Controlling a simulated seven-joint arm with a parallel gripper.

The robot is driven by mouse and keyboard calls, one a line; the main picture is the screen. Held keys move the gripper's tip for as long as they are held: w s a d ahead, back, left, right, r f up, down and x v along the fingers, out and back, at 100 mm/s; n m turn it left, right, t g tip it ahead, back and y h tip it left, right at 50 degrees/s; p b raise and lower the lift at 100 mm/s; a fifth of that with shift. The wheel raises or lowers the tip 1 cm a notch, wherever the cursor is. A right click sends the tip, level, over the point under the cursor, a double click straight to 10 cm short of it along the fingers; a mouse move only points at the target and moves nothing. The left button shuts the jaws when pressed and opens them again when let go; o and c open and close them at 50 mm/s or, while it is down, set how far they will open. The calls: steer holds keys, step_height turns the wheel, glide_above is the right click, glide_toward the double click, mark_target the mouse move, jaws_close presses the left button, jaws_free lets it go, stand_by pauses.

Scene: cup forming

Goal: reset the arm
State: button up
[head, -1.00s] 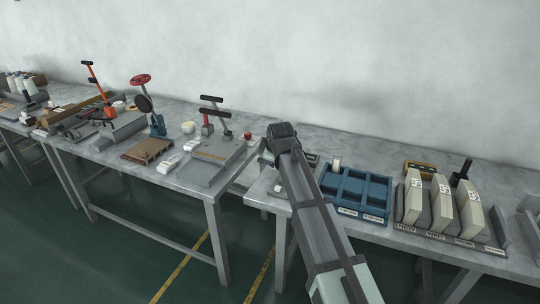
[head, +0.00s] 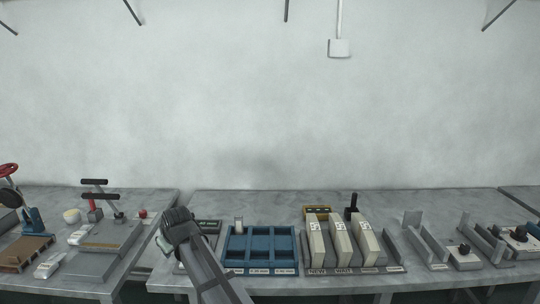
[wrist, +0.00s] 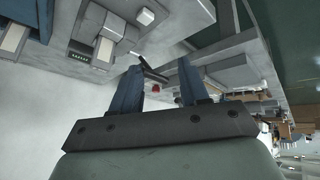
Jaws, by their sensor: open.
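My gripper (wrist: 159,68) shows in the wrist view with its two blue fingers spread apart. It is open, and I see nothing held between them. A dark handle and a small red thing show in the gap, farther off. In the head view, the end of my arm (head: 178,226) is over the bench, left of the blue tray (head: 261,242). The fingers cannot be made out there.
Several cream blocks (head: 341,243) stand in a labelled grey rack right of the tray. A press with black handles (head: 95,200) stands on the left bench. Grey fixtures (head: 428,245) are farther right. The wall above is mostly bare.

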steer(key=s+d+f+m+g+h, duration=0.1)
steer(key=s+d+f+m+g, duration=0.1)
steer(key=s+d+f, duration=0.65)
steer(key=s+d+f+m+g+h, duration=0.2)
steer(key=s+d+f, duration=0.2)
steer(key=d+f, duration=0.8)
steer(key=s+d+f+m+g+h, duration=0.15)
steer(key=s+d+f, duration=0.45)
steer(key=f, duration=0.9)
steer(key=s+d+f+m+g, duration=0.1)
steer(key=s+d+f+g, duration=0.1)
steer(key=s+d+f, duration=0.3)
steer(key=s+d+f+m+g, duration=0.2)
steer(key=s+d+f, duration=0.4)
steer(key=s+d, duration=0.3)
steer(key=s+d+f+m+g, duration=0.2)
steer(key=s+d+f, duration=0.4)
steer(key=s, duration=0.7)
steer(key=shift+s+d+f+g, duration=0.15)
steer(key=shift+s+d+g, duration=0.1)
steer(key=shift+d+g, duration=0.3)
steer(key=shift+y, duration=0.25)
